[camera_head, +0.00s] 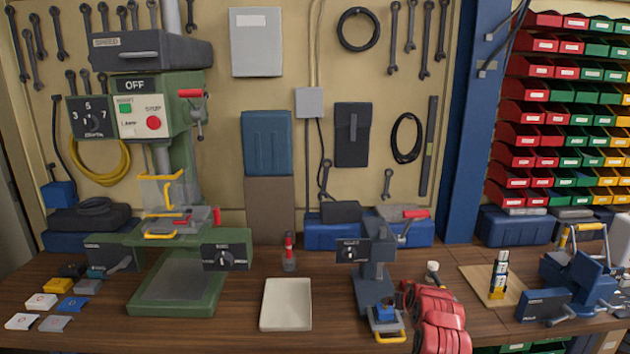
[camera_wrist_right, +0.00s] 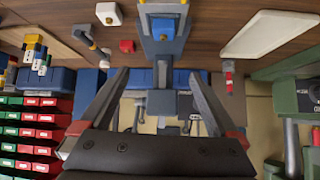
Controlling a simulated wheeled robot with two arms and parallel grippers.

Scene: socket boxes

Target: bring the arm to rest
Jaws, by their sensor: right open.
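My right gripper (camera_wrist_right: 160,73) is open and empty in the right wrist view. Its two dark fingers are spread apart, and that view is upside down, with the bench along its top. Beyond the fingers is a blue-grey bench stand (camera_wrist_right: 163,42), which also shows in the head view (camera_head: 374,285). I cannot tell the exact gap between fingers and stand. A red jointed part at the head view's lower edge, right of the stand, appears to be my right arm; the fingers are not clear there. My left gripper is not in view.
A green drill press (camera_head: 180,285) stands at left, beside several small coloured boxes (camera_head: 72,303). A pale tray (camera_head: 286,304) lies mid-bench. At right are a wooden board (camera_head: 478,276) with a labelled stack (camera_head: 498,277) and a blue vise (camera_head: 580,278).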

